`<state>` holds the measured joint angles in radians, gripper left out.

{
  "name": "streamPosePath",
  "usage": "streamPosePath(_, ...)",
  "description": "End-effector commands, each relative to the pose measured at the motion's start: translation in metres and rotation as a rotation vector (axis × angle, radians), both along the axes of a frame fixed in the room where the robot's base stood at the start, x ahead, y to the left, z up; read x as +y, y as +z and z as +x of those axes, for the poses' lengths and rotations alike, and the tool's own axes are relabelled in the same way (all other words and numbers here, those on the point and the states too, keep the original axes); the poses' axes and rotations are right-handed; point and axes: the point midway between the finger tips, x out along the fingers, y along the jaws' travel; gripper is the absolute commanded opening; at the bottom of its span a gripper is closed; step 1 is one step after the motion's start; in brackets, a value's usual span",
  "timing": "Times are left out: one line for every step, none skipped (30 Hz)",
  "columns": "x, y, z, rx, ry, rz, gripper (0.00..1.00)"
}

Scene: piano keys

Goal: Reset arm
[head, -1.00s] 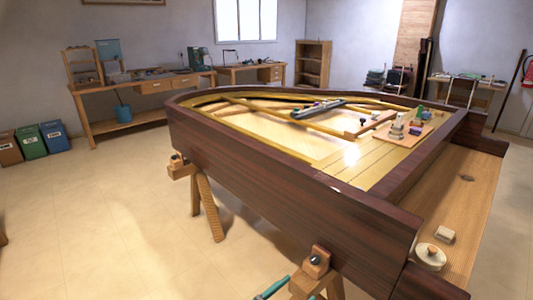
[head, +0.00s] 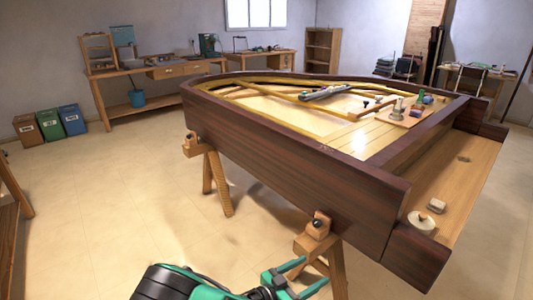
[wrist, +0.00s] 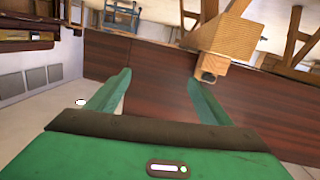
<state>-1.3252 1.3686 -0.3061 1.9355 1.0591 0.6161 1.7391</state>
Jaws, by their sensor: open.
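My green gripper (head: 309,276) shows at the bottom of the head view, low in front of the piano's long side. Its two fingers are apart and nothing is between them. In the wrist view my gripper (wrist: 158,92) also has its fingers spread, pointing at the dark wooden side of the piano case (wrist: 150,70). The piano case (head: 290,155) rests on wooden trestles and fills the middle of the head view. Most of my arm lies below the head frame.
A wooden trestle (head: 318,243) stands close beside my gripper, and another trestle (head: 213,175) stands farther left. A round white item (head: 421,222) and a small block (head: 437,204) lie on the right ledge. Bins (head: 50,125) stand far left. The left floor is clear.

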Motion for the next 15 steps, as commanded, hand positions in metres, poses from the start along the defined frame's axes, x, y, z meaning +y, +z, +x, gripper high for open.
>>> streamPosePath(-0.006,0.005,0.001,0.017,-0.025,0.009,0.73)
streamPosePath(-0.009,0.007,0.002,0.031,-0.038,0.012,0.73)
streamPosePath(-0.013,0.011,0.002,0.05,-0.057,0.019,0.73)
streamPosePath(-0.017,0.014,0.003,0.065,-0.072,0.024,0.73)
streamPosePath(-0.02,0.017,0.003,0.08,-0.088,0.029,0.73)
streamPosePath(-0.026,0.021,0.003,0.104,-0.111,0.037,0.73)
streamPosePath(-0.03,0.024,0.004,0.124,-0.128,0.045,0.73)
streamPosePath(-0.034,0.028,0.004,0.145,-0.147,0.054,0.73)
streamPosePath(-0.042,0.034,0.004,0.176,-0.175,0.068,0.73)
streamPosePath(-0.048,0.038,0.005,0.204,-0.197,0.079,0.73)
streamPosePath(-0.054,0.043,0.005,0.232,-0.219,0.094,0.73)
streamPosePath(-0.063,0.05,0.004,0.272,-0.249,0.113,0.73)
streamPosePath(-0.069,0.055,0.004,0.302,-0.27,0.128,0.73)
streamPosePath(-0.076,0.061,0.003,0.329,-0.289,0.145,0.73)
streamPosePath(-0.084,0.067,0.002,0.369,-0.313,0.167,0.73)
